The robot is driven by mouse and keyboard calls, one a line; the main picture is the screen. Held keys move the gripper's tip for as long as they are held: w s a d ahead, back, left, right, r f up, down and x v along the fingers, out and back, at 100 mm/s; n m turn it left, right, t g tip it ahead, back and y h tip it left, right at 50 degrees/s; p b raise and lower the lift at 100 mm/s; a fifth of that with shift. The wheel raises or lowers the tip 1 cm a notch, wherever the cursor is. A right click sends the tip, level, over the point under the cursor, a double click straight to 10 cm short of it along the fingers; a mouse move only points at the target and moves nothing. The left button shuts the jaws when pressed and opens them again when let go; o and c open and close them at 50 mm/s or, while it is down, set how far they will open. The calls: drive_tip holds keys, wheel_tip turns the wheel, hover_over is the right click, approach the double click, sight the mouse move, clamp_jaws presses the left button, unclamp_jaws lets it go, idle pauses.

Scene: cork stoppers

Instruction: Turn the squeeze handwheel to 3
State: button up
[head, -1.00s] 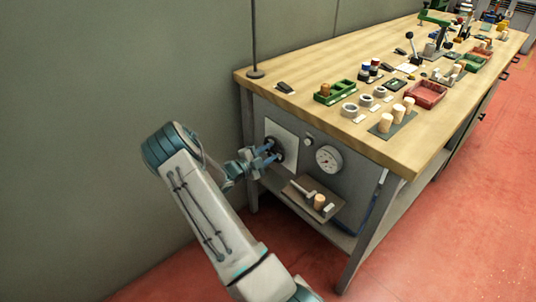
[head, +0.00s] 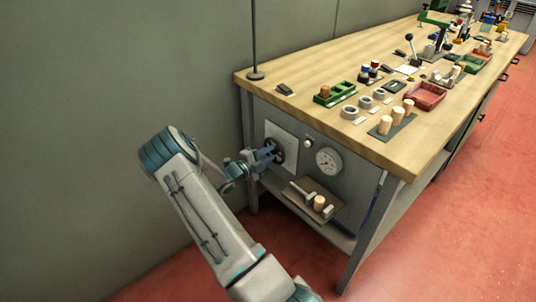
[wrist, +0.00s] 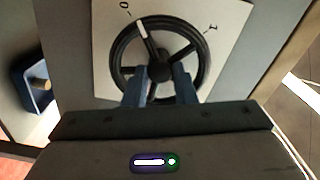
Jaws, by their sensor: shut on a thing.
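The squeeze handwheel (wrist: 117,50) is a black spoked wheel with a white mark on its rim, on a pale plate (wrist: 221,68) at the bench's end. In the wrist view the white mark is near the 0, at the upper left. A 1 shows at the upper right; no 3 is visible. In the head view the handwheel (head: 278,151) is partly hidden by my gripper (head: 270,155). My gripper (wrist: 160,88) is shut on the handwheel, its two blue fingers at the lower part near the hub.
A round dial gauge (head: 328,161) is right of the plate. Below it, a small shelf (head: 327,216) holds a cork and a few small pieces. The wooden bench top (head: 300,110) above carries corks, trays and rings. The red floor (head: 460,210) at right is clear.

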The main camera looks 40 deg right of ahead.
drive_tip(key=m, duration=0.3)
drive_tip(key=shift+m, duration=0.3)
drive_tip(key=m, duration=0.3)
drive_tip(key=shift+m+p, duration=0.3)
drive_tip(key=m, duration=0.6)
drive_tip(key=shift+f, duration=0.1)
drive_tip(key=m+b, duration=0.1)
drive_tip(key=m, duration=0.5)
drive_tip(key=shift+m+b, duration=0.4)
drive_tip(key=m+b, duration=0.2)
drive_tip(key=m, duration=0.4)
drive_tip(key=shift+f, duration=0.1)
drive_tip(key=m+b, duration=0.4)
drive_tip(key=m, duration=0.2)
drive_tip(key=shift+f+m+b, duration=0.1)
drive_tip(key=shift+m+b, duration=0.25)
drive_tip(key=shift+m, duration=0.05)
drive_tip(key=m+b, duration=1.6)
drive_tip(key=b, duration=0.3)
drive_tip(key=shift+b, duration=0.3)
drive_tip(key=shift+r+m, duration=0.25)
drive_tip(key=shift+m, duration=1.25)
